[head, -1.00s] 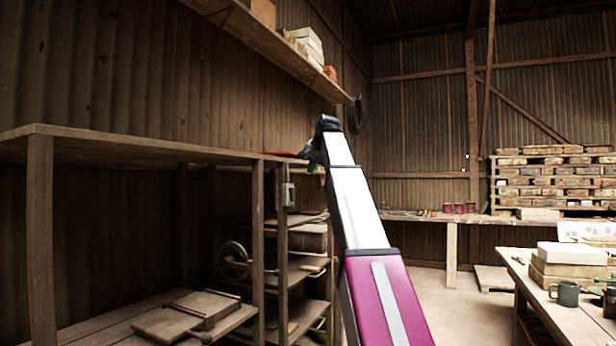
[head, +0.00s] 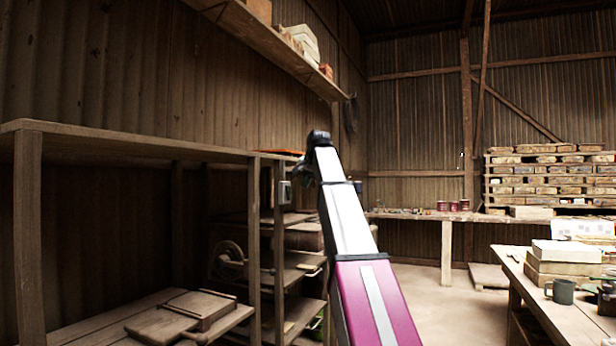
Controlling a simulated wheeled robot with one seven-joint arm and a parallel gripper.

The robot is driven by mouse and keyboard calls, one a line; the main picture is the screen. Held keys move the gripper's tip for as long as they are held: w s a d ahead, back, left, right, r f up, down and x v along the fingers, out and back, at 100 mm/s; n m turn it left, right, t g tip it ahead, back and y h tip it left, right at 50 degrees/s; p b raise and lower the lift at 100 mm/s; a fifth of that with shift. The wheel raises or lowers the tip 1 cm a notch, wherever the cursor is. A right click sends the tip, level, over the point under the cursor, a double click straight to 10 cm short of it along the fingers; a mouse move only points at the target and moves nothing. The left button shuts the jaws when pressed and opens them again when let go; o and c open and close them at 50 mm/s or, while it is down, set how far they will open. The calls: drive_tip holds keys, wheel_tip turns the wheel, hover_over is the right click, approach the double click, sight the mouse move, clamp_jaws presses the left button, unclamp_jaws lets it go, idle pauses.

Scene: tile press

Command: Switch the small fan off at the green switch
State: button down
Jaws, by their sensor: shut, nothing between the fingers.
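My arm rises from the bottom centre and bends at a dark joint near the top. My gripper (head: 300,172) is a small dark shape left of that bend, partly hidden by my arm; it is shut and holds nothing. A small grey box (head: 285,191) is fixed to a wooden post just below and left of it; whether they touch I cannot tell. I cannot make out a green switch for certain, nor a small fan.
A long wooden bench (head: 130,143) stands at left, with a shelf rack (head: 300,265) beside it. A high wall shelf (head: 265,45) hangs above. A table (head: 545,300) with a mug (head: 563,291) stands at right. Floor (head: 450,300) is open between.

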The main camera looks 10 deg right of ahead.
sight(289, 193)
drive_tip(key=w+a+f, duration=0.3)
drive_tip(key=w+f, duration=0.1)
drive_tip(key=shift+w+a, duration=0.3)
drive_tip(key=shift+a, duration=0.1)
drive_tip(key=shift+f, duration=0.1)
